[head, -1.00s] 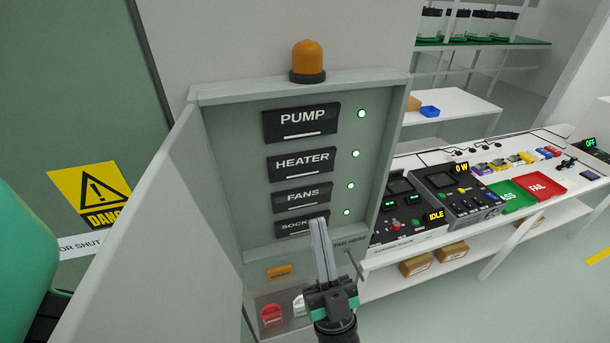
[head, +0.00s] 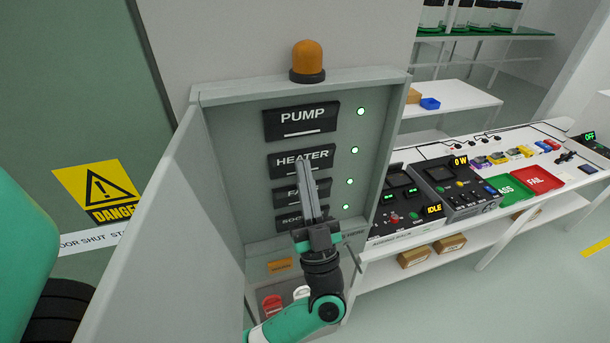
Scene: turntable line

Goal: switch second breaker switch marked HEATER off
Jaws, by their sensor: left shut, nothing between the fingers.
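The HEATER switch (head: 285,165) is the second black switch from the top in the open grey breaker cabinet (head: 245,232). The green lamp (head: 355,150) to its right is lit. My left gripper (head: 301,163) is shut and empty. Its fingertips overlap the lower edge of the HEATER switch in the head view; I cannot tell if they touch it. The fingers hide part of the FANS switch (head: 283,196) and the SOCKETS switch (head: 290,222). My right gripper is not in view.
The PUMP switch (head: 300,120) is above, its lamp lit green. The open cabinet door (head: 160,240) stands on the left. An orange beacon (head: 307,58) sits on top. A bench (head: 410,160) with devices is at the right.

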